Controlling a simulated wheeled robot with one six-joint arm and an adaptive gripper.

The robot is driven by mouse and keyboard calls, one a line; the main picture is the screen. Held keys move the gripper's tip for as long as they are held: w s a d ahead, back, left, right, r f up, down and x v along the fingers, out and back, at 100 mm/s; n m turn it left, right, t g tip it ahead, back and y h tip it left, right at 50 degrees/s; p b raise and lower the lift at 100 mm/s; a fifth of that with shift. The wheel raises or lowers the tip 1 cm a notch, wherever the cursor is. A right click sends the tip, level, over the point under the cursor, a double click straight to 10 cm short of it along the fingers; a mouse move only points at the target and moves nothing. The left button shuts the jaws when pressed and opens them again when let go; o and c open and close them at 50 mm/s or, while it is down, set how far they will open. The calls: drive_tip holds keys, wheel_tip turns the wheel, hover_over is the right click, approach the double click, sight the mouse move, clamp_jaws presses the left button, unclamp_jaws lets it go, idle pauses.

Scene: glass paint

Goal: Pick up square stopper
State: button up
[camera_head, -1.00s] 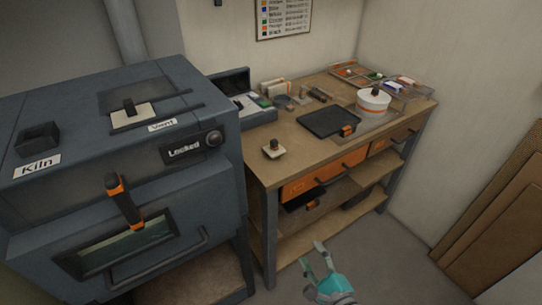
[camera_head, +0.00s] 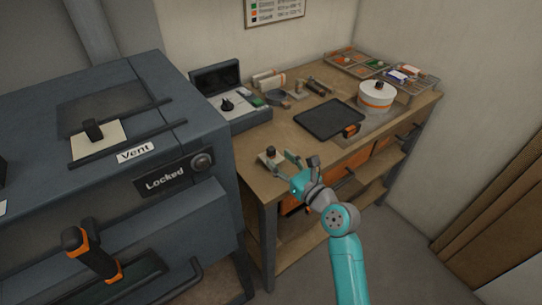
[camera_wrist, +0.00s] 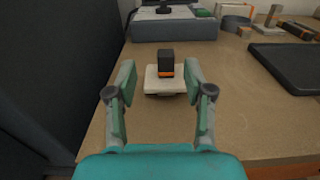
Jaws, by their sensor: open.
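The square stopper (camera_wrist: 166,80) is a pale square plate with a black knob banded in orange. It rests on the wooden bench top near the front left corner, and it also shows in the head view (camera_head: 271,157). My gripper (camera_wrist: 160,82) is open, with one finger on each side of the stopper in the wrist view. The fingertips are close to the plate's left and right edges; I cannot tell whether they touch it. In the head view my gripper (camera_head: 284,165) reaches in from the right, partly covering the stopper's surroundings.
The blue-grey kiln (camera_head: 180,225) stands close on the left, with a similar square piece (camera_head: 95,139) on its top. A black tray (camera_head: 330,118), a white round pot (camera_head: 376,96) and a grey control box (camera_head: 232,98) are on the bench. Bench top around the stopper is bare.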

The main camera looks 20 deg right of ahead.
sight(273, 151)
drive_tip(key=shift+d+x, duration=0.15)
drive_tip(key=shift+x, duration=1.35)
drive_tip(key=shift+d+x, duration=0.2)
drive_tip(key=shift+x, duration=1.35)
drive_tip(key=shift+f, duration=0.15)
clamp_jaws()
